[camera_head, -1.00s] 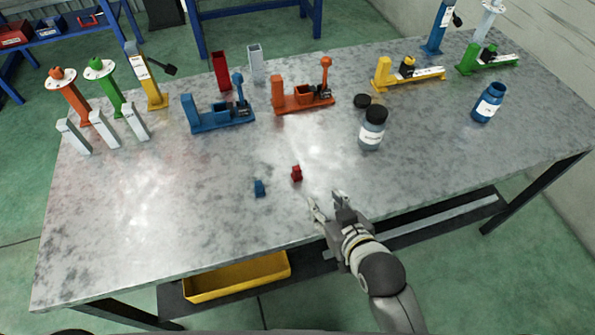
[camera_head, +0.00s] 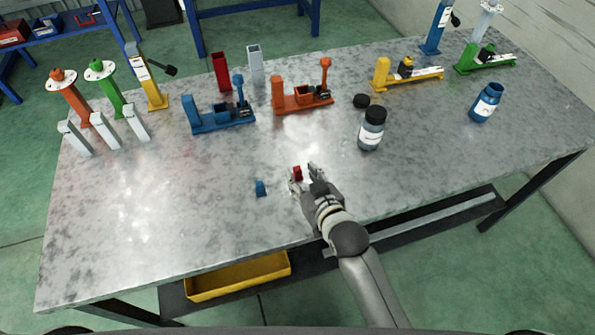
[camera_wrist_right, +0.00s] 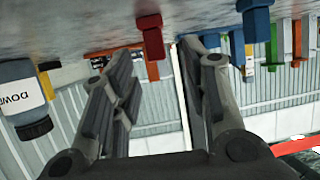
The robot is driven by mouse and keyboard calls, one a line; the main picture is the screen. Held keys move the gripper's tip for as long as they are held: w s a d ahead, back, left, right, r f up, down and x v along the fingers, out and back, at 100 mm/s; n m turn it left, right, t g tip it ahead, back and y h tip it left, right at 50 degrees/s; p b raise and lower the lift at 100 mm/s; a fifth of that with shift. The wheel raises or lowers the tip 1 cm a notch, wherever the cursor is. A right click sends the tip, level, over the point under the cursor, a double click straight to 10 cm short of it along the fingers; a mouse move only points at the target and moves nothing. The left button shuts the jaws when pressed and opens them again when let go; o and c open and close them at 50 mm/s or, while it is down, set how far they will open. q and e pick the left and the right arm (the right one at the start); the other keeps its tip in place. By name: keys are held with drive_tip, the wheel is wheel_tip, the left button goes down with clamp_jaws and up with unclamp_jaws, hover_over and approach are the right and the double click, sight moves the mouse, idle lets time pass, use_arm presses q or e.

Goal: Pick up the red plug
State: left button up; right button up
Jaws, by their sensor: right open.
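The red plug (camera_head: 298,173) stands on the metal table near its front middle. My right gripper (camera_head: 306,176) is open, with its fingertips around or just beside the plug in the head view. In the right wrist view the red plug (camera_wrist_right: 152,37) shows beyond and between the two open fingers (camera_wrist_right: 158,62). I cannot tell whether a finger touches it. My left gripper is not in view.
A blue plug (camera_head: 261,188) stands just left of the red plug. A labelled jar (camera_head: 371,130) stands to the right, with a black cap (camera_head: 361,101) behind it. Blue (camera_head: 222,118) and orange (camera_head: 302,103) fixtures stand behind. The table's front left is clear.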

sight(299, 170)
drive_tip(key=shift+x, duration=1.8)
drive_tip(key=shift+d, duration=0.1)
drive_tip(key=c, duration=0.8)
